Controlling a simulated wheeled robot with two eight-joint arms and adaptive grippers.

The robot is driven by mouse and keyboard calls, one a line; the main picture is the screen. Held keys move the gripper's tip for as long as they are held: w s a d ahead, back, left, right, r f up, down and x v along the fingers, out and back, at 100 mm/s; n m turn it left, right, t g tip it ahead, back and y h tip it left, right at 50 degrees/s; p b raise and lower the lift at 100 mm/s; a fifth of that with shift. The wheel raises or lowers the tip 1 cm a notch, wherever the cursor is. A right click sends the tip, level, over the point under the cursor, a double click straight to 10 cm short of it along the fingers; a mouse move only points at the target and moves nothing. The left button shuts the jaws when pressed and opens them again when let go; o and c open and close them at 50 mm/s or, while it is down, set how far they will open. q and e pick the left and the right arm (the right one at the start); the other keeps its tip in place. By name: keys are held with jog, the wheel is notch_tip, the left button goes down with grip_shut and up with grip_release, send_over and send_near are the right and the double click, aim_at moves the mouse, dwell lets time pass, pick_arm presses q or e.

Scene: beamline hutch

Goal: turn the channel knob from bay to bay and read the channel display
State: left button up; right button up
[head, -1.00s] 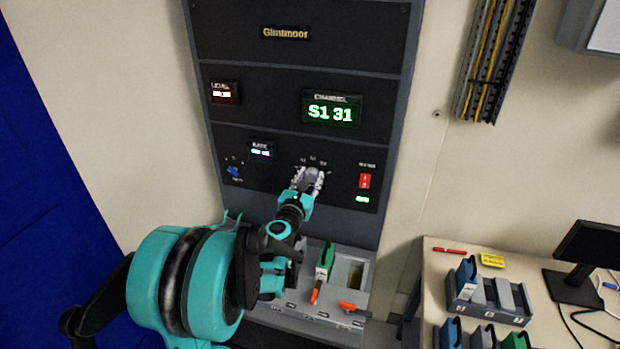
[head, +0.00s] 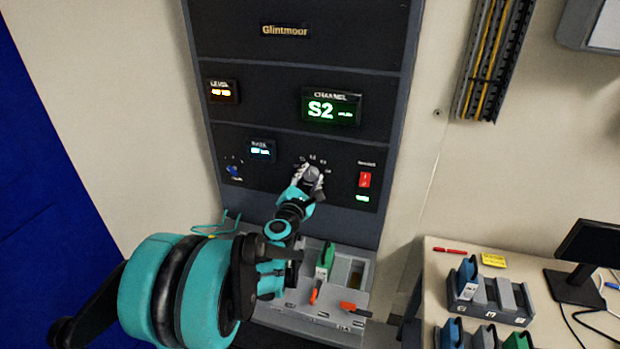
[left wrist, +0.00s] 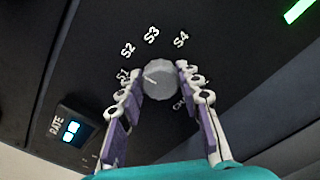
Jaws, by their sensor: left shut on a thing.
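The grey channel knob (head: 311,175) sits on the lower black panel, and it also shows in the left wrist view (left wrist: 158,82). Labels S1, S2, S3 and S4 run around it, and a white mark on its face points to the upper left, toward the S1 and S2 side. My left gripper (head: 308,184) is shut on the knob, with one finger on each side in the left wrist view (left wrist: 158,85). The channel display (head: 331,107) reads S2 in green, with small text to its right too blurred to read. My right gripper is not in view.
A red switch (head: 364,180) is right of the knob, and a small blue knob (head: 233,172) is left. The rate display (head: 262,151) and level display (head: 222,91) are lit. Below is a ledge with a green-handled item (head: 325,261). A desk (head: 445,258) stands at right.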

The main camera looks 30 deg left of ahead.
pick_arm(q)
jog(key=shift+m, duration=0.6)
jog(key=o, duration=1.2)
jog(key=shift+c, duration=0.2)
jog(key=v, duration=1.2)
jog(key=shift+f, duration=0.1)
